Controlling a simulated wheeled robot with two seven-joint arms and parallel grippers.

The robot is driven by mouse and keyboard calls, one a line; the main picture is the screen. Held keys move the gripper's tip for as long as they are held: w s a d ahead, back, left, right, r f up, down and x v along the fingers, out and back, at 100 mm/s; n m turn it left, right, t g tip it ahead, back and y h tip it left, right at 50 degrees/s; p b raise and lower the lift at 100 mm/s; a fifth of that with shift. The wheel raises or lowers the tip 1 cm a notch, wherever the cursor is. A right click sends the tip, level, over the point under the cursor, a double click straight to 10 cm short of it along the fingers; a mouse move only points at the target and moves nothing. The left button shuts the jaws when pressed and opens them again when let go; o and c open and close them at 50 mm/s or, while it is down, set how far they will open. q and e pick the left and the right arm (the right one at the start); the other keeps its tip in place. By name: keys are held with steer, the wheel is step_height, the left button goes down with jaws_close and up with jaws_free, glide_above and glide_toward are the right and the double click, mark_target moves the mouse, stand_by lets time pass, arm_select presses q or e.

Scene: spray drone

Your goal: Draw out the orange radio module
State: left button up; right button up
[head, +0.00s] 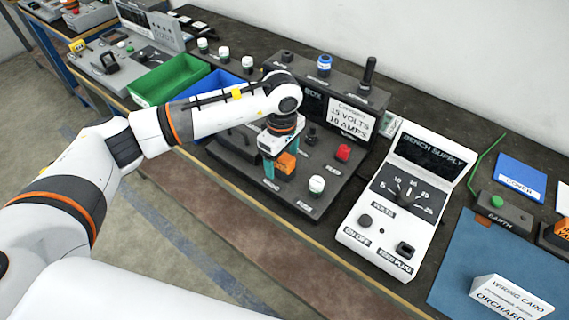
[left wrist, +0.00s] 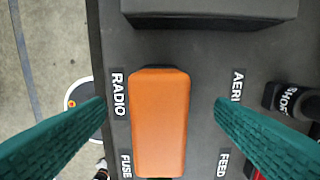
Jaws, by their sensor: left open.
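The orange radio module (head: 286,164) is seated in the dark console (head: 240,182). In the left wrist view the module (left wrist: 160,122) is an upright-running orange block beside the label RADIO. My left gripper (head: 280,158) points down over it, open, with its teal fingers on either side of the module. In the left wrist view the fingers of the left gripper (left wrist: 161,105) show clear gaps to both sides of the module. My right gripper is not in view.
A red button (head: 343,152), a white knob (head: 317,184) and a black knob stand close by on the console. A white bench supply (head: 405,195) stands to the right. Green (head: 170,80) and blue bins lie to the left.

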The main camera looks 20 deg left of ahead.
arm_select(q)
jaws_close()
stand_by(0.4)
steer(key=shift+r, duration=0.1)
steer(key=shift+r+p, duration=1.1)
steer(key=shift+r, duration=1.8)
